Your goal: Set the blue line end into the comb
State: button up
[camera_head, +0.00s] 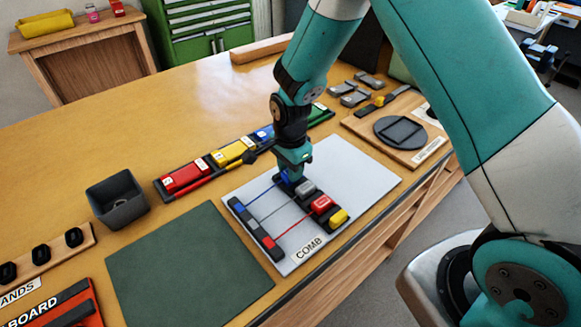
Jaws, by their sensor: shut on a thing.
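My gripper (291,176) points down at the far end of the dark comb (312,213) and is shut on the blue line end (284,178), mostly hidden by the fingers. The blue line (262,195) runs from the dark anchor strip (238,207) up to my gripper. The grey end (305,188), red end (322,204) and yellow end (339,217) sit in a row along the comb, nearer the front. Whether the blue end touches the comb or is held just above it, I cannot tell.
The comb lies on a light grey board (364,182). Behind it stands a rack of red, yellow and blue blocks (232,152). A dark open box (117,198) and green mat (190,268) lie left. A wooden board with a dark disc (400,132) lies right.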

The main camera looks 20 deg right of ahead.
jog(key=shift+f+b, duration=0.35)
jog(key=shift+f, duration=0.25)
jog(key=o, duration=1)
notch_tip(320, 180, up, 18)
jog(key=f+b, duration=0.1)
jog(key=b, duration=0.2)
jog(key=s+a+r+n+y, duration=0.1)
jog(key=s+r+n, duration=0.1)
jog(key=s+n, duration=0.5)
jog(key=s+a+r+n+y, duration=0.1)
jog(key=s+a+r+n, duration=0.1)
jog(key=s+n, duration=0.5)
jog(key=s+a+r+n+y, duration=0.1)
jog(key=s+r+n+y, duration=0.1)
jog(key=s+n, duration=0.5)
jog(key=shift+s+a+r+n, duration=0.1)
jog(key=shift+s+a+n, duration=0.05)
jog(key=shift+s, duration=0.8)
jog(key=shift+s+a+r+n, duration=0.1)
jog(key=shift+s+a+n, duration=0.05)
jog(key=shift+s, duration=0.8)
